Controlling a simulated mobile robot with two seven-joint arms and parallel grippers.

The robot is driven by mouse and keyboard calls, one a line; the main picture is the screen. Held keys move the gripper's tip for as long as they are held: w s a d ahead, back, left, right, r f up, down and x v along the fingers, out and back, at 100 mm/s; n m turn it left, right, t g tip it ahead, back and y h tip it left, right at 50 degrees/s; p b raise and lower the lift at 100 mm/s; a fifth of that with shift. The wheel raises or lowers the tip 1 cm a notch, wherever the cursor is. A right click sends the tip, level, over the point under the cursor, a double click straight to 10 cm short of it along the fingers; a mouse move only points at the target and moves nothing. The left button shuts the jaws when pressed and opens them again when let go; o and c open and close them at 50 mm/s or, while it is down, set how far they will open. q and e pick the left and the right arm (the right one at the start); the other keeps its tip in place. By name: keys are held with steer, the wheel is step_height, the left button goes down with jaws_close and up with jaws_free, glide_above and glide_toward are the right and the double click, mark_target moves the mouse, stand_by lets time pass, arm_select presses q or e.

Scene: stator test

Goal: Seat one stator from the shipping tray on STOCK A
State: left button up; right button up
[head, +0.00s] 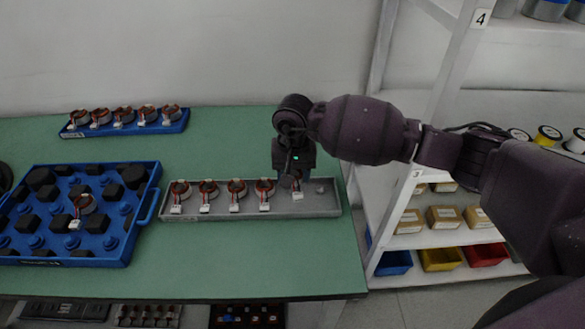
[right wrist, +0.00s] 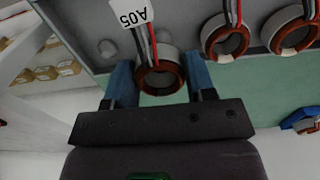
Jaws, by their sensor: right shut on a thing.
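A long grey tray (head: 190,213) lies on the green table, with a row of copper-wound stators (head: 237,188) bearing red leads and white connectors. My right gripper (head: 290,180) is over its right part. In the right wrist view its two blue fingers (right wrist: 160,82) are shut on a stator (right wrist: 160,84) with a white tag reading A05. I cannot tell whether this stator is clear of the tray. A bare grey peg shows at the tray's right end. A blue tray (head: 150,213) at left holds one stator (head: 83,205) among black blocks and blue posts. My left gripper is out of view.
A blue rack (head: 185,124) with several stators stands at the back left. A shelf unit (head: 385,210) with boxes and coloured bins stands right of the table. The table's front strip is clear. Lettering on the trays is too small to read.

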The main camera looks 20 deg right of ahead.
steer(key=shift+f, duration=0.45)
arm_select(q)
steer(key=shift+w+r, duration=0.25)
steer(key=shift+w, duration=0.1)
arm_select(e)
steer(key=shift+f+b, duration=0.35)
steer(key=shift+f, duration=0.05)
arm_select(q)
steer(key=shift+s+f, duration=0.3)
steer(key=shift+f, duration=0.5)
arm_select(e)
steer(key=shift+f, duration=0.2)
arm_select(q)
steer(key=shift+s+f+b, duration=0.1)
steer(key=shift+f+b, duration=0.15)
steer(key=shift+b, duration=0.1)
arm_select(e)
steer(key=shift+f, duration=0.4)
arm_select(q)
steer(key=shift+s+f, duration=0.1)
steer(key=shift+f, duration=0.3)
arm_select(e)
steer(key=shift+f, duration=0.3)
